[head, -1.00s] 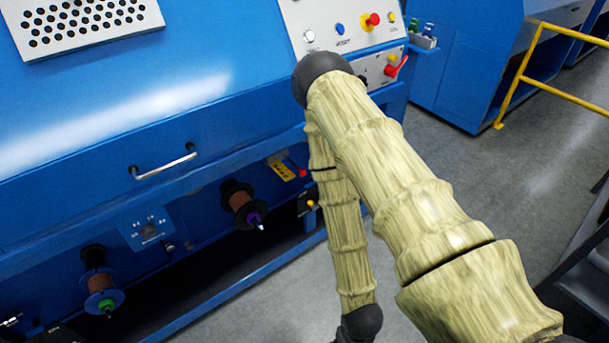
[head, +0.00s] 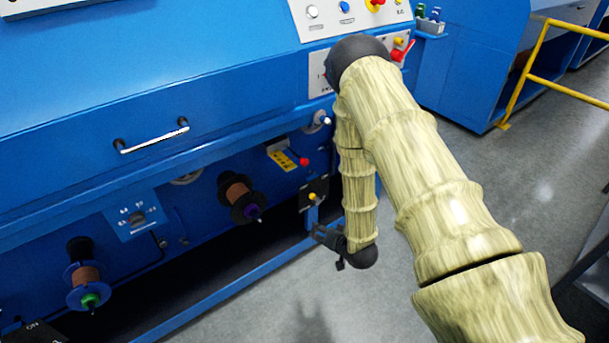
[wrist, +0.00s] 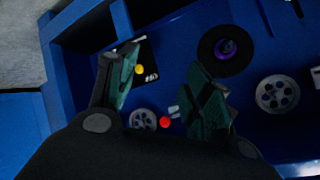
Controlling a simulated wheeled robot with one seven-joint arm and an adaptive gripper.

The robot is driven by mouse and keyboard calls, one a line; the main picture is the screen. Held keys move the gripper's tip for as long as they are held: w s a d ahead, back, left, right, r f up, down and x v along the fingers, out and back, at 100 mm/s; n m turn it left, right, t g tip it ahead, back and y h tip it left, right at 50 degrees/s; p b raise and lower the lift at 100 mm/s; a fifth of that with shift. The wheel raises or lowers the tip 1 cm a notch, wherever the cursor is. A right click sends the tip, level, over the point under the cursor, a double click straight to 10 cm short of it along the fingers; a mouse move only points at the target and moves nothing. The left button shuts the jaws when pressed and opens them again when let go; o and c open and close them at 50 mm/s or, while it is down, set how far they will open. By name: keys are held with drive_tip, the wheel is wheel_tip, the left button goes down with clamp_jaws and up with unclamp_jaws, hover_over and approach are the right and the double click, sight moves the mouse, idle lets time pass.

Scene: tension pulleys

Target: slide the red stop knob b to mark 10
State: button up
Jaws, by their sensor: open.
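The red knob (head: 304,161) sticks out from the blue machine's lower front, at the right end of a yellow marked plate (head: 283,158). Its marks are too small to read. In the wrist view the red knob (wrist: 164,122) shows low between the fingers, nearer the right finger; the yellow plate cannot be made out there. My gripper (wrist: 160,78) is open and empty, its fingers spread towards the machine front. In the head view my gripper (head: 324,235) is small and dark, below and right of the red knob and apart from it.
A yellow knob (head: 312,196) on a black plate sits below the red knob, close to my gripper; it also shows in the wrist view (wrist: 139,69). A spool with a purple hub (head: 248,208) juts out to the left. A blue lower rail (head: 235,290) runs below.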

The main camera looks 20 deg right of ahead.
drive_tip(key=w+d+r+m+t+y+b, duration=0.1)
drive_tip(key=w+d+r+t+b, duration=0.2)
drive_tip(key=w, duration=0.6)
drive_tip(key=t+y+b, duration=0.3)
approach(306, 164)
drive_tip(key=shift+m, duration=0.4)
drive_tip(key=shift+b+x, duration=0.3)
drive_tip(key=shift+x, duration=5.1)
